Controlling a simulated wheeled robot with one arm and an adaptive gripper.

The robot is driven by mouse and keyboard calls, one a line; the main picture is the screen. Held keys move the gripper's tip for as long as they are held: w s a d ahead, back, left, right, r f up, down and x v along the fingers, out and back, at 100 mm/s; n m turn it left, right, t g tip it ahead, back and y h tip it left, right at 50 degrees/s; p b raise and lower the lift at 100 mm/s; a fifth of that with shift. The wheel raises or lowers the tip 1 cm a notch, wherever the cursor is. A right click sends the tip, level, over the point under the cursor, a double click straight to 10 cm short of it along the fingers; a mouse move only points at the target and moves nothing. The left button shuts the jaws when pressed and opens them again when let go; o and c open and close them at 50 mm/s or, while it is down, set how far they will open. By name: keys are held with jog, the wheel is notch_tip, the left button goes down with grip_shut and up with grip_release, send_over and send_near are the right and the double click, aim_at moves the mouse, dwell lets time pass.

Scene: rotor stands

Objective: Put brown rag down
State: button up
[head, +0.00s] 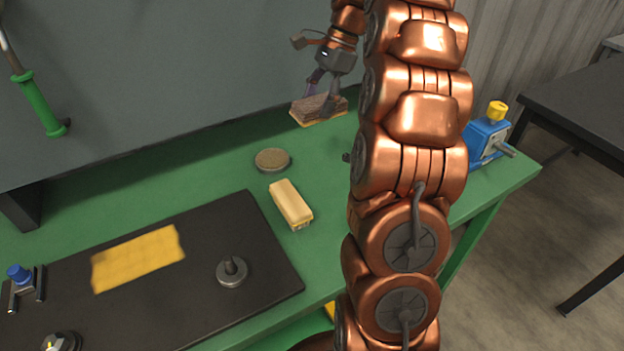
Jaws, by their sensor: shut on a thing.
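My gripper (317,92) points down at the back of the green workbench. It is shut on the brown rag (334,107), a folded, flat, brownish bundle. I cannot tell whether this is a separate cloth. The rag is at or just above the bench top near the back wall; I cannot tell if it touches. My own arm fills the middle right of the view and hides part of the bench.
A black mat (195,318) bears a yellow cloth (138,258) and a grey spindle stand (231,271). A cream block brush (291,204) and a round disc (272,160) lie between mat and rag. A blue device (484,141) stands at the right end. A green-handled tool (40,104) hangs on the wall.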

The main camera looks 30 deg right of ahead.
jog(key=b, duration=0.5)
send_over(311, 177)
jog(key=d, duration=0.2)
notch_tip(311, 177, down, 9)
jog(key=shift+a+f+p, duration=0.2)
jog(key=shift+f+p, duration=0.4)
jog(key=shift+f, duration=4.25)
jog(key=shift+f, duration=0.1)
jog(key=o, duration=1)
jog(key=shift+b+v, duration=0.6)
jog(key=shift+v, duration=5.5)
jog(key=shift+a, duration=0.15)
